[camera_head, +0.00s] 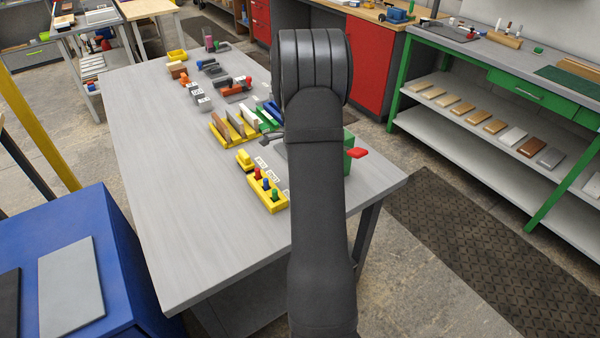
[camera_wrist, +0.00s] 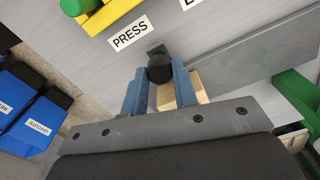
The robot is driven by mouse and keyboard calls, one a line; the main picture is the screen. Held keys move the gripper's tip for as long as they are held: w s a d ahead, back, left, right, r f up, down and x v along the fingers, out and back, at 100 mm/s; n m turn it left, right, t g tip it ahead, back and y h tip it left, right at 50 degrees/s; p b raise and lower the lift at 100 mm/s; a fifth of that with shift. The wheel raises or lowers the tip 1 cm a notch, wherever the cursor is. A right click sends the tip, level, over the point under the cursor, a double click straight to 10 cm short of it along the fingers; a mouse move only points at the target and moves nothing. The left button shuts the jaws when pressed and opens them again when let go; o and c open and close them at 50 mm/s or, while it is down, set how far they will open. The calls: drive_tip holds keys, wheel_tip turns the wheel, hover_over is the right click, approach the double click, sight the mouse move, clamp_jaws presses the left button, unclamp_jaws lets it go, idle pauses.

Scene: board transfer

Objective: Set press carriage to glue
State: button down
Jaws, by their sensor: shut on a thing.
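In the wrist view my gripper (camera_wrist: 158,74) is shut on a round black knob (camera_wrist: 159,69), with one blue finger on each side of it. The knob is at the left end of a flat grey plate (camera_wrist: 262,50), seemingly the press carriage; the joint between them is partly hidden. A white PRESS label (camera_wrist: 130,33) lies just beyond the knob. A second label (camera_wrist: 188,3), cut off by the top edge, begins with "L". In the head view my arm hides the gripper and most of the green press (camera_head: 348,160), which has a red handle (camera_head: 358,153).
A pale wooden piece (camera_wrist: 196,88) shows behind the right finger. A yellow holder (camera_head: 268,197) with coloured pegs stands near the labels. Yellow racks (camera_head: 222,130) with boards stand farther back. The left and front of the grey table (camera_head: 205,220) are clear.

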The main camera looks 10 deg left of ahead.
drive_tip(key=w+a, duration=1.1)
drive_tip(key=shift+w+a, duration=0.4)
drive_tip(key=shift+w+a+r, duration=0.1)
drive_tip(key=shift+w+a, duration=0.15)
drive_tip(key=c, duration=1.1)
unclamp_jaws()
drive_tip(key=shift+w+a, duration=0.1)
drive_tip(key=shift+c, duration=0.2)
drive_tip(key=shift+r, duration=0.1)
wheel_tip(320, 180, up, 17)
